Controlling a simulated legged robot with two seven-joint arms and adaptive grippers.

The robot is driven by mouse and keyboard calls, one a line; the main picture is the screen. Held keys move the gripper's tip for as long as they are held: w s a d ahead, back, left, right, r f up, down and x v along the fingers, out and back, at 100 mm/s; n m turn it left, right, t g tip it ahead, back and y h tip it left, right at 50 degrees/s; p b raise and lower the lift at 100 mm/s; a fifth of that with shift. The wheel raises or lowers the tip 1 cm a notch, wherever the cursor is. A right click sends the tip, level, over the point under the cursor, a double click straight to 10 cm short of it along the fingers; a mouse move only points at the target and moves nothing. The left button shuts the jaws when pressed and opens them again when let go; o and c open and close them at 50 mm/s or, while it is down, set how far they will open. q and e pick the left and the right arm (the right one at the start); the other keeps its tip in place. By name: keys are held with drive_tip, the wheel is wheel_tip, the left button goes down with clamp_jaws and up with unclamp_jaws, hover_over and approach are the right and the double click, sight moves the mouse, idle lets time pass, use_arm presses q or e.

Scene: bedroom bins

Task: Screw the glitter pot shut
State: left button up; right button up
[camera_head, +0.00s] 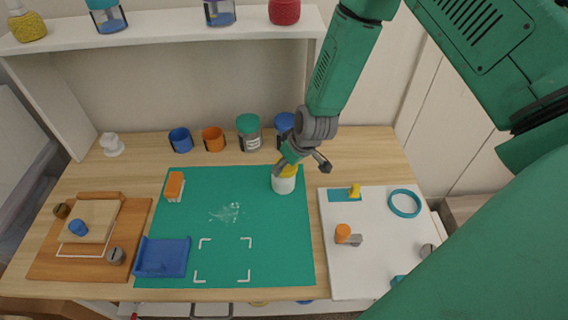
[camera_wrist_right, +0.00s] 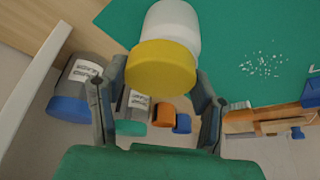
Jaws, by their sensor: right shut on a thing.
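The glitter pot (camera_head: 284,185) is a small white jar standing upright near the back right corner of the green mat (camera_head: 230,265). Its yellow lid (camera_head: 289,168) is on top, partly hidden by my right gripper (camera_head: 291,164). In the right wrist view the yellow lid (camera_wrist_right: 162,66) sits between the two fingers of the right gripper (camera_wrist_right: 160,75), with the white jar (camera_wrist_right: 174,22) beyond it. The right gripper is shut on the lid. I cannot tell how tightly the lid sits on the jar. My left gripper is not in view.
Jars and cups, including a green-lidded jar (camera_head: 248,133) and an orange cup (camera_head: 213,139), stand behind the mat. A white board (camera_head: 350,275) with small items lies right of it. A blue tray (camera_head: 162,257) and wooden board (camera_head: 52,265) are left.

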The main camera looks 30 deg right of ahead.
drive_tip(key=shift+d+f, duration=0.2)
drive_tip(key=shift+a, duration=0.55)
drive_tip(key=shift+a+f, duration=0.1)
drive_tip(key=shift+a, duration=0.05)
drive_tip(key=o, duration=0.9)
drive_tip(key=shift+d, duration=0.2)
drive_tip(key=shift+d+f, duration=0.1)
drive_tip(key=shift+d, duration=0.2)
drive_tip(key=o, duration=0.6)
drive_tip(key=shift+a, duration=0.35)
drive_tip(key=shift+r, duration=0.35)
drive_tip(key=shift+r+p, duration=0.55)
drive_tip(key=shift+r, duration=0.1)
drive_tip(key=shift+d+r+p, duration=0.2)
drive_tip(key=shift+r+p, duration=0.35)
drive_tip(key=shift+r, duration=0.1)
drive_tip(key=shift+d+r+p, duration=0.15)
drive_tip(key=shift+r+p, duration=0.4)
drive_tip(key=shift+r, duration=0.05)
drive_tip(key=shift+a+r+p, duration=0.2)
drive_tip(key=shift+r+p, duration=0.5)
drive_tip(key=shift+r, duration=0.15)
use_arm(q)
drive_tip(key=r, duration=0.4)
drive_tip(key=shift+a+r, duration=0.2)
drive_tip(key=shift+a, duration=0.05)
use_arm(e)
drive_tip(key=shift+a, duration=0.1)
